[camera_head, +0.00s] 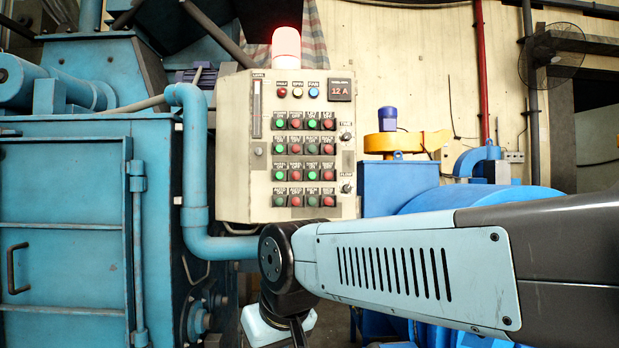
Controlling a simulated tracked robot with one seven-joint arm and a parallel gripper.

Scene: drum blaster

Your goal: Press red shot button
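A cream control panel (235,175) stands upright at the picture's middle. It carries rows of red and green push buttons with dark label plates. A red button (296,124) is in the top row, and another red button (328,201) is at the bottom right. The labels are too small to read, so I cannot tell which one is the shot button. My arm reaches in from the right, below and in front of the panel, and its elbow-like joint covers part of the area under the panel. My gripper is not visible.
A blue pipe (192,150) and large blue machine (62,215) stand close on the left. Blue machinery (398,185) with a yellow part (410,142) is at the right.

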